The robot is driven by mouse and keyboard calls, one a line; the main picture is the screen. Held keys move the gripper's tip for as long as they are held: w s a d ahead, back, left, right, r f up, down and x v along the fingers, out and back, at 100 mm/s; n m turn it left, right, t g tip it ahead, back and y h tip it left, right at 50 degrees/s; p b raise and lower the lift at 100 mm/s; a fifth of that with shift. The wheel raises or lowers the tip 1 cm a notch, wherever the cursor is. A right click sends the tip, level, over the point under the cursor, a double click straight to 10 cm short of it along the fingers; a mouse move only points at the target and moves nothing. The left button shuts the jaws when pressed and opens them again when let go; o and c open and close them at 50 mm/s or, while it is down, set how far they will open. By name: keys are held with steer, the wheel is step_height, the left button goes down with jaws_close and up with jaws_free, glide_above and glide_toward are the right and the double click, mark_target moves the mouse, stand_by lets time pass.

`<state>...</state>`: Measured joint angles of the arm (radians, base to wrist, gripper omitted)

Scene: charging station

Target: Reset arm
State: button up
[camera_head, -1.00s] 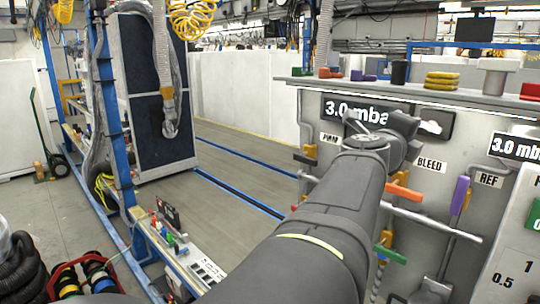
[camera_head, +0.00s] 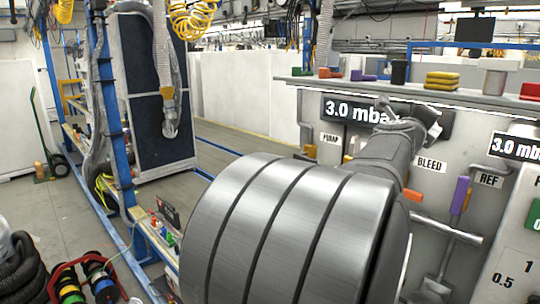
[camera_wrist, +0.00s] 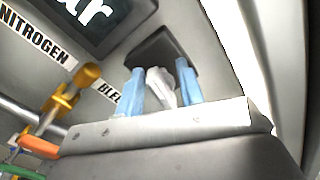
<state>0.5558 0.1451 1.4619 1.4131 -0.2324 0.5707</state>
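My arm crosses the lower middle of the head view, with a large grey link close to the camera. My gripper (camera_head: 430,108) is at its far end, in front of the panel's upper part and near the right end of the left pressure display (camera_head: 345,108). In the wrist view my gripper (camera_wrist: 161,70) shows two light-blue fingers standing apart. A pale, crumpled-looking piece shows between them; I cannot tell what it is. Some space shows beside it, and it does not look clamped. A dark block (camera_wrist: 150,45) is beyond the fingers.
The grey panel (camera_head: 430,215) carries BLEED and REF labels, an orange handle (camera_head: 413,195) and a purple handle (camera_head: 460,194). Above is a shelf with yellow blocks (camera_head: 441,81) and a black cylinder (camera_head: 399,72). Open floor (camera_head: 60,215) and blue frame posts lie left.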

steer(key=m, duration=0.5)
steer(key=shift+s+d+r, duration=0.1)
steer(key=shift+s+r, duration=0.05)
steer(key=shift+r, duration=0.05)
jaws_close()
steer(key=shift+s+a+f+n+g, duration=0.3)
steer(key=shift+f+n, duration=0.2)
steer(key=shift+n, duration=0.4)
steer(key=s+a+f+n+t+h, duration=0.1)
steer(key=s+a+n+h, duration=0.3)
steer(key=n, duration=0.6)
steer(key=s+a+n, duration=0.2)
steer(key=a+n, duration=0.3)
steer(key=n, duration=0.5)
steer(key=x, duration=0.9)
steer(key=shift+r, duration=0.3)
